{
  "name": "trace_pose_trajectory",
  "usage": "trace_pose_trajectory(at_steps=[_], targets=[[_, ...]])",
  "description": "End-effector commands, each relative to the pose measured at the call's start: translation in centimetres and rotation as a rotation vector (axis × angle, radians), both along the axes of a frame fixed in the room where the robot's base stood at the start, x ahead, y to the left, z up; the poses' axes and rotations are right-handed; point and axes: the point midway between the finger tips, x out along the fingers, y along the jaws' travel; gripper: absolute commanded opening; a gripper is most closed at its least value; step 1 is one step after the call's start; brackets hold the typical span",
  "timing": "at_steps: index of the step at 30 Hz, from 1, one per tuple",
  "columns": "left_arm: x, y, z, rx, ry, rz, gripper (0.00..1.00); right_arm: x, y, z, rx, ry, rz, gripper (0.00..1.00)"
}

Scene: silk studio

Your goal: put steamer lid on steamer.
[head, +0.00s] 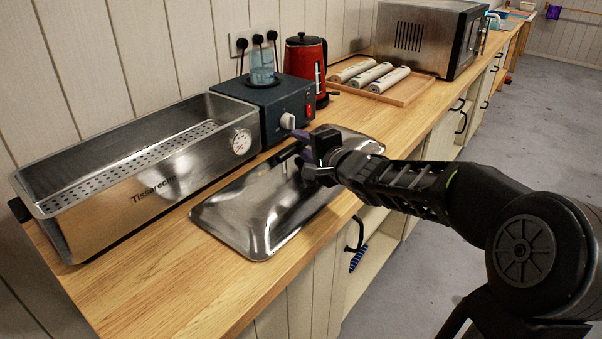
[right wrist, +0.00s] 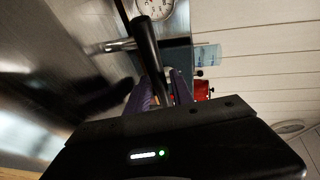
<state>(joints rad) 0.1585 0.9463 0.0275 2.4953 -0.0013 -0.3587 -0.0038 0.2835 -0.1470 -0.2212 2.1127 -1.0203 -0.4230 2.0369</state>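The steamer (head: 150,185) is a long open metal box at the left of the head view, with a perforated tray inside and a round dial on its end. The steamer lid (head: 250,215) is a shiny metal sheet on the counter, in front of the steamer and apart from it. My right gripper (head: 306,146) is over the lid's middle, at its handle. In the right wrist view the black handle bar (right wrist: 147,45) runs down between the purple fingers of my right gripper (right wrist: 165,88); how tightly they close on it is unclear. My left gripper is not in view.
A dark box (head: 290,105) with a clear bottle stands behind the lid. A red kettle (head: 305,62), a board with rolls (head: 370,75) and a microwave (head: 430,35) stand farther along. The wooden counter (head: 165,280) is bare at the near front.

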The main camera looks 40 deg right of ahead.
Motion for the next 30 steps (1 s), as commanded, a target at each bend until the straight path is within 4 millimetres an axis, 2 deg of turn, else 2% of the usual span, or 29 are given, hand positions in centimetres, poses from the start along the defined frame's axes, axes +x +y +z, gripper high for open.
trace_pose_trajectory(at_steps=[17,27,30], targets=[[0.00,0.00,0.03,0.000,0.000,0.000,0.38,0.05,-0.02,0.05,0.000,-0.001,0.000,0.28],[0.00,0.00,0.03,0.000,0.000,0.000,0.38,0.04,-0.02,0.04,0.000,0.000,0.000,0.02],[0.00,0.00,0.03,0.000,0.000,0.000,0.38,0.04,-0.02,0.04,0.000,0.000,0.000,0.00]])
